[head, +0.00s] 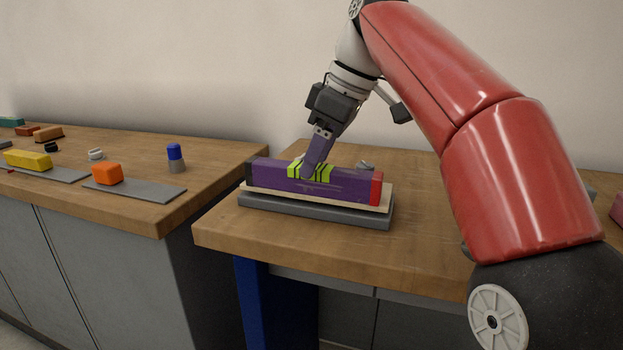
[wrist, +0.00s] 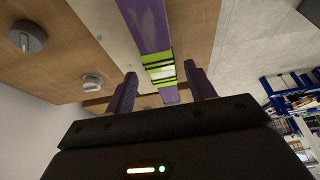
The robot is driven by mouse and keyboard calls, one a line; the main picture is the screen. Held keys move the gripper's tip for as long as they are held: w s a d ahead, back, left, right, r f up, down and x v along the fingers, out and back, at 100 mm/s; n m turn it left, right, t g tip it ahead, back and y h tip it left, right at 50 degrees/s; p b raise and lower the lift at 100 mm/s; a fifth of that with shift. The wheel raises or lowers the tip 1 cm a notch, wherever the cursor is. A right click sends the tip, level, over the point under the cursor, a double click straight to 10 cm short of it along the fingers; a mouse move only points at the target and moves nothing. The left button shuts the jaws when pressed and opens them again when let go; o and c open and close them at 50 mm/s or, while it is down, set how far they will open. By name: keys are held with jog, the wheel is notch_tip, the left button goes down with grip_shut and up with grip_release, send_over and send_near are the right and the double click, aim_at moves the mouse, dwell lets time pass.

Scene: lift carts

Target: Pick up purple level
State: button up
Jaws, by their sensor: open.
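The purple level (head: 341,186) lies lengthwise on a thin pale board on a grey block, on the right-hand wooden table. It has green stripes at its middle, a red right end and a dark left end. My gripper (head: 309,174) is at the striped middle from above. In the wrist view the level (wrist: 147,25) runs between the two open purple fingers of my gripper (wrist: 163,90), with a visible gap on each side. The head view does not show the far finger clearly.
The pale board (head: 389,209) rests on the grey block (head: 320,212). A small grey knob-like object (head: 366,164) stands behind the level. The left table holds an orange block (head: 107,173), a blue-topped cylinder (head: 175,153) and a yellow block (head: 27,160). The right table's front is clear.

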jog(key=shift+s+x, duration=0.2)
jog(key=shift+x, duration=1.35)
jog(key=shift+w, duration=0.1)
grip_shut()
